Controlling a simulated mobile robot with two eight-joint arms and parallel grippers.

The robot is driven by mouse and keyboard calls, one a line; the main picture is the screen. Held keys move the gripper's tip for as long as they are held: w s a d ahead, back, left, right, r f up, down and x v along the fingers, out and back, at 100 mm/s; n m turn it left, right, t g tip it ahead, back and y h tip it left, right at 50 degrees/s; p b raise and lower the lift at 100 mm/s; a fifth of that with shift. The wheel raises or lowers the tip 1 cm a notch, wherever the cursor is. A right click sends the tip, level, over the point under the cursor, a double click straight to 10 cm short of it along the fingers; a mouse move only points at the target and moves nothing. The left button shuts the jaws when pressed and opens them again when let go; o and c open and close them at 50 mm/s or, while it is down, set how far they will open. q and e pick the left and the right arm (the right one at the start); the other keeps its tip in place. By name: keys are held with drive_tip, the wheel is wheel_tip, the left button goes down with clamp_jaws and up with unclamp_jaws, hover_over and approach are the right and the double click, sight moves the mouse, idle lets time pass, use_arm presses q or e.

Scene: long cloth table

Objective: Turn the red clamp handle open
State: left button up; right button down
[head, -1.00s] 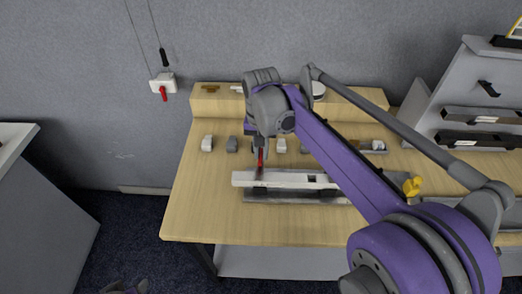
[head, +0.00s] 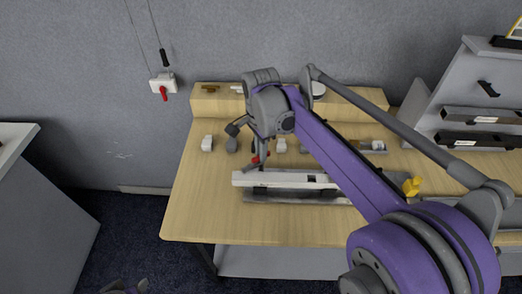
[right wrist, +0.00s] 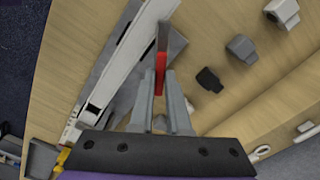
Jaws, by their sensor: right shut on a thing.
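The red clamp handle (right wrist: 161,62) stands beside a long white bar (right wrist: 128,55) in the right wrist view. My right gripper (right wrist: 165,90) is shut on the handle, with one finger on each side of it. In the head view my right gripper (head: 253,160) is over the back left part of the white bar (head: 285,179), and only small red bits show beside its fingers. My own wrist and arm hide much of the clamp. My left gripper does not show clearly.
Several grey and white blocks (head: 207,143) stand in a row behind the bar. A yellow piece (head: 412,186) is at the bar's right. A wooden ledge (head: 215,100) runs along the table's back. The table's front left (head: 200,210) is clear.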

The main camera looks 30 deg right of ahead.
drive_tip(key=m, duration=0.6)
drive_tip(key=shift+m, duration=0.4)
idle(0.3)
drive_tip(key=c, duration=0.9)
unclamp_jaws()
wheel_tip(320, 180, up, 11)
drive_tip(key=shift+f+p, duration=0.1)
drive_tip(key=shift+p, duration=0.3)
